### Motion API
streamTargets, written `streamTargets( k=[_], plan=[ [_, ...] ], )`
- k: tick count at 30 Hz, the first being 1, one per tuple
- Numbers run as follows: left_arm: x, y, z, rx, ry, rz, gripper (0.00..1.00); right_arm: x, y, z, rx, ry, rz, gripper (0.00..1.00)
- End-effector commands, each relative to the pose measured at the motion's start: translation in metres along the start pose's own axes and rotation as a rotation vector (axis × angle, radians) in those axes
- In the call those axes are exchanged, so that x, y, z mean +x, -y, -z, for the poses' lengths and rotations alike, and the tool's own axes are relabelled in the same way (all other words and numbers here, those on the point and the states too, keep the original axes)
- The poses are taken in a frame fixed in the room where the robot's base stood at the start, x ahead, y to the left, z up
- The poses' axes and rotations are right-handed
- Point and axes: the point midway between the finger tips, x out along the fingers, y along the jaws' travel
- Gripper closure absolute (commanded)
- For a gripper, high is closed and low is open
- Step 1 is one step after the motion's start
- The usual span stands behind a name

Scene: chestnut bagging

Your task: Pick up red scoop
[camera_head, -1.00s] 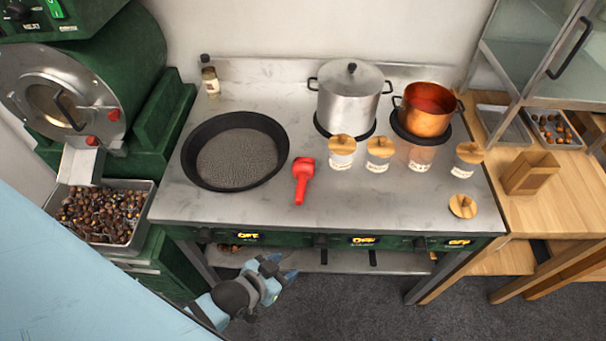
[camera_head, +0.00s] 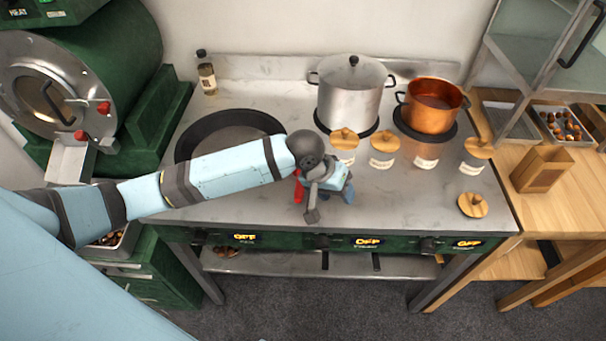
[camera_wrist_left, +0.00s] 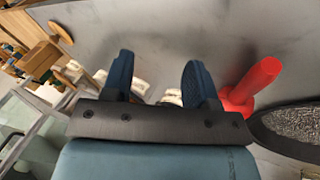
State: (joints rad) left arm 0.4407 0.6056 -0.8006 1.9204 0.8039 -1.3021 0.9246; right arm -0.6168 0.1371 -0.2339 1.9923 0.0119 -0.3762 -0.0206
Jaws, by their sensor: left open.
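The red scoop (camera_head: 299,188) lies on the steel worktop (camera_head: 400,205), mostly hidden behind my left gripper and wrist in the head view. My left gripper (camera_head: 344,190) is over the worktop, right of the scoop. Its two blue fingers are apart with nothing between them, as the left wrist view (camera_wrist_left: 158,82) shows. My right gripper is not in view.
A black pan (camera_head: 200,129) is left of the scoop, partly behind my left arm. Several jars with wooden lids (camera_head: 383,141) stand to the right, before a steel pot (camera_head: 350,95) and a copper pot (camera_head: 432,105).

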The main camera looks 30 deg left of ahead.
Motion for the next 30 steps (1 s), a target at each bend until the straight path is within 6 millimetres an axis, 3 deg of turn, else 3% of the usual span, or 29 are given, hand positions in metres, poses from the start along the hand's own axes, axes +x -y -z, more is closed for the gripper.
streamTargets(
  k=[3,9,15,19,30],
  plan=[
    [-0.028,0.024,0.025,-0.09,0.064,0.139,0.47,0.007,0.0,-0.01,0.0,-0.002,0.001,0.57],
    [-0.077,0.057,0.047,-0.254,0.132,0.343,0.47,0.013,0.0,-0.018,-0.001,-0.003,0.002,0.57],
    [-0.101,0.072,0.053,-0.335,0.153,0.433,0.47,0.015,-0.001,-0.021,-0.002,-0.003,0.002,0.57],
    [-0.089,0.079,0.05,-0.343,0.157,0.441,0.47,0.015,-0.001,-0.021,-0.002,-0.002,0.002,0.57],
    [-0.032,0.102,0.036,-0.34,0.155,0.437,0.47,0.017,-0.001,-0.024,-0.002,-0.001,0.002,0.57]
  ],
)
